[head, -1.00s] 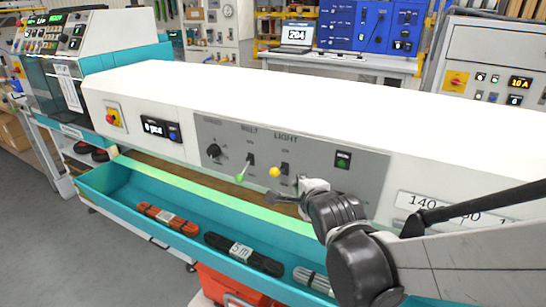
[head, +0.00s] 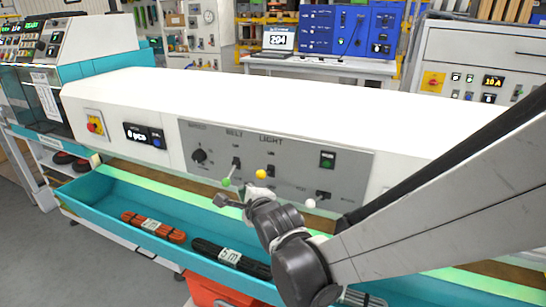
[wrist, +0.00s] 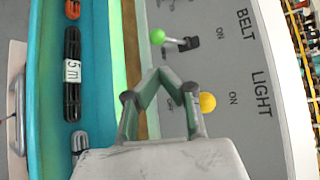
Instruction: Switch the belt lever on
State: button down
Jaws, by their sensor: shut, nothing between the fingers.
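The belt lever, with a green ball knob (head: 226,182), sits under the BELT label on the grey control panel (head: 350,164). Its knob points down, away from the ON mark above. In the wrist view the green knob (wrist: 157,36) and its dark switch base (wrist: 190,43) show beyond my fingers. My gripper (head: 224,200) is shut and empty, just below the green knob in the head view. In the wrist view its fingertips (wrist: 158,76) meet in a point, apart from the knob. The light lever's yellow knob (head: 261,174) is close by; it also shows in the wrist view (wrist: 207,102).
A white-knobbed switch (head: 311,203) and a green button (head: 328,160) are further right on the panel. A teal trough (head: 95,195) with cable bundles runs below. A red-and-yellow emergency stop (head: 95,123) is at the left.

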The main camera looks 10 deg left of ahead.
aim_at(230, 174)
jog(key=x, duration=0.9)
